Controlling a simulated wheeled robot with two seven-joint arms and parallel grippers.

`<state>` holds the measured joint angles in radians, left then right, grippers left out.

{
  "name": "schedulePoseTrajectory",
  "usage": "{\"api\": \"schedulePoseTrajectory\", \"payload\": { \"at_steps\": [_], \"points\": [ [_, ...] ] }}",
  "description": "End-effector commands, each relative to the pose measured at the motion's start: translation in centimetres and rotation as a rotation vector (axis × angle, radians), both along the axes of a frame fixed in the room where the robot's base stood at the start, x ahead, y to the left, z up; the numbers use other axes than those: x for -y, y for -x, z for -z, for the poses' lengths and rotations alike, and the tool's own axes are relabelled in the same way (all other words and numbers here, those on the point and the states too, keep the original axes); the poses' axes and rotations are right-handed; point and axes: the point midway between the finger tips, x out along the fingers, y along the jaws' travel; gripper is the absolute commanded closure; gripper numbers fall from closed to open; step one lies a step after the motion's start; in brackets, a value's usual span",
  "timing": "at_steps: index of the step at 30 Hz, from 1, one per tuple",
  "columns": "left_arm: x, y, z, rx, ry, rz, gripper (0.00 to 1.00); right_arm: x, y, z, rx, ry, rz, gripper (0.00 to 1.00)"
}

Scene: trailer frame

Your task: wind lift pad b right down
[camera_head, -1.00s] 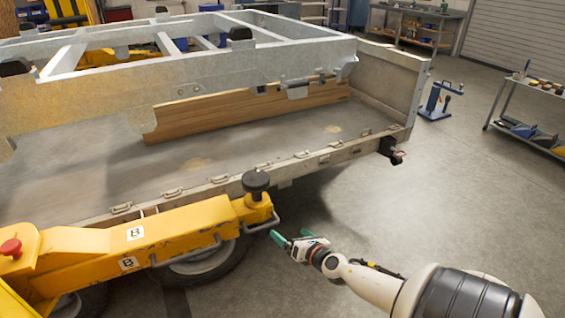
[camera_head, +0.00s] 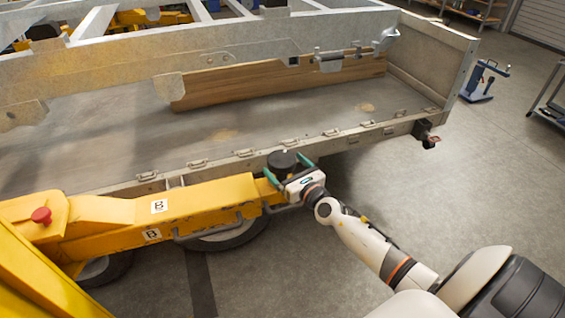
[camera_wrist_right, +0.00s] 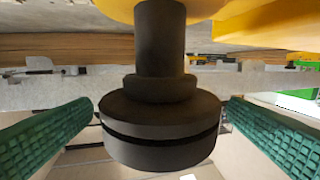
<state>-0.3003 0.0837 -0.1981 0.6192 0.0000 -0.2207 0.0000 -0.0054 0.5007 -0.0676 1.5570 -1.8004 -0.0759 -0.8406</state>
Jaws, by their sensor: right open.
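Lift pad b, a black round pad on a thick dark stem (camera_wrist_right: 160,40), sits at the end of the yellow lift arm (camera_head: 200,198) marked B. In the head view the pad (camera_head: 282,158) is beside the trailer's lower edge. My right gripper (camera_head: 287,170) is at the pad, with its green fingers open on either side. In the right wrist view the pad's disc (camera_wrist_right: 160,128) lies between the two fingers, with a visible gap on each side. My left gripper is not in view.
The trailer bed (camera_head: 110,150) with its latched side rail lies just behind the pad. A red knob (camera_head: 41,215) is on the yellow lift at left. A wheel (camera_head: 228,238) is under the arm. A blue stand (camera_head: 482,82) is at right.

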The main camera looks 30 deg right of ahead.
Motion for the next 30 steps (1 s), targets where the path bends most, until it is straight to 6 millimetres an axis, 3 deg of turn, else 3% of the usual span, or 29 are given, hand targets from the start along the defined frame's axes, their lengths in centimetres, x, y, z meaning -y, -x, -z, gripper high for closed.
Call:
{"api": "schedulePoseTrajectory", "payload": {
  "at_steps": [6,16,24,30],
  "points": [
    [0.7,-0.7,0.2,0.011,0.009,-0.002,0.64,0.0,-2.1,0.0,0.000,0.000,0.000,0.02],
    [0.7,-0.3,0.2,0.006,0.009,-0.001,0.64,0.0,-2.3,0.1,-0.001,0.000,0.000,0.02],
    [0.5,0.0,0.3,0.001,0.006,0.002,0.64,0.0,-2.3,0.1,-0.001,0.000,0.000,0.45],
    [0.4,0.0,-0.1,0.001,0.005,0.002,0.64,-0.1,-2.3,0.0,-0.001,-0.002,0.009,0.47]
  ]
}}
